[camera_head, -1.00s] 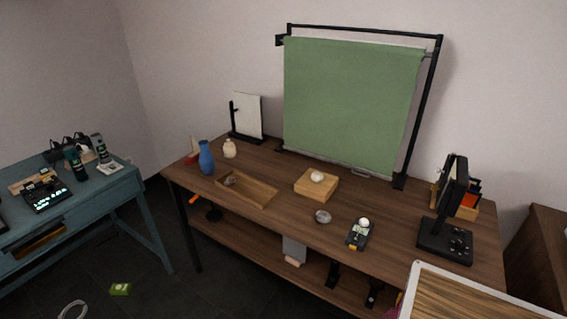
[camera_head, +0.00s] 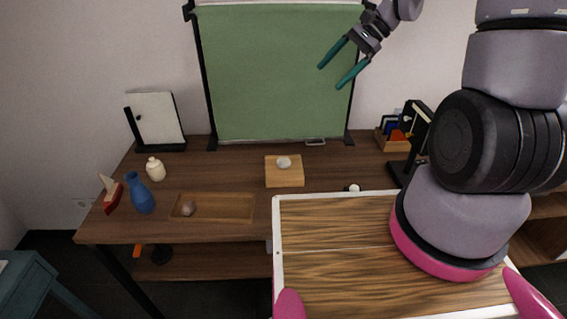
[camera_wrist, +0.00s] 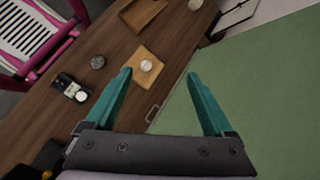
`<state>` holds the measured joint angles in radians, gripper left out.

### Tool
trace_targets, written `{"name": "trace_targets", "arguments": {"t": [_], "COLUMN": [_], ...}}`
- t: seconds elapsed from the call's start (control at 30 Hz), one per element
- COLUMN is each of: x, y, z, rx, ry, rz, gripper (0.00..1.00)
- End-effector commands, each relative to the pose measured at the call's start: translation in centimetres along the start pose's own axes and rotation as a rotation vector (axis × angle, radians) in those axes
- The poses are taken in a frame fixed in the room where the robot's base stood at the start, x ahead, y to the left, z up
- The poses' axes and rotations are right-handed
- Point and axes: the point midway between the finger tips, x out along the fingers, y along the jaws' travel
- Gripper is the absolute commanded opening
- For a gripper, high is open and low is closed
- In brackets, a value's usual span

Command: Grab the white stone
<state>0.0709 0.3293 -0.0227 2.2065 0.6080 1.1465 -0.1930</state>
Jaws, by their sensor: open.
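A whitish rounded stone (camera_head: 284,163) rests on a square light-wood block (camera_head: 285,179) on the brown table. In the wrist view the stone (camera_wrist: 146,66) and block show beyond and between my fingers. My gripper (camera_head: 330,77) is open with teal fingers, in front of the green screen, above and apart from the stone. In the wrist view my gripper (camera_wrist: 159,73) has nothing between its fingertips. A grey stone (camera_wrist: 98,62) lies on the bare table, and a white ball (camera_wrist: 81,96) sits on a small dark device.
A shallow wooden tray (camera_head: 243,208) holds a brownish stone (camera_head: 188,208). A blue vase (camera_head: 139,193) and cream jar (camera_head: 155,169) stand at left. The green screen (camera_head: 275,70) rises behind the block. A black stand (camera_head: 415,145) is at right.

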Motion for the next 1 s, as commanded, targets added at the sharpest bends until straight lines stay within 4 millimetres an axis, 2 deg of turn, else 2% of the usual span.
{"name": "trace_targets", "arguments": {"t": [0.03, 0.17, 0.3, 0.5, 0.6, 0.73, 1.0], "x": [1.9, 6.5, 11.7, 18.0, 19.8, 21.1, 24.8], "y": [0.3, 0.8, 2.3, 5.2, 6.2, 6.9, 6.2], "z": [-1.7, -5.4, -9.3, -13.5, -14.6, -15.3, -14.5], "rx": [0.06, 0.206, 0.368, 0.556, 0.608, 0.643, 0.649], "ry": [-0.042, -0.136, -0.222, -0.298, -0.314, -0.324, -0.326], "rz": [-0.003, -0.034, -0.071, -0.117, -0.134, -0.143, -0.144], "gripper": [0.87, 0.87, 0.87, 0.87, 0.87, 0.87, 0.87]}}
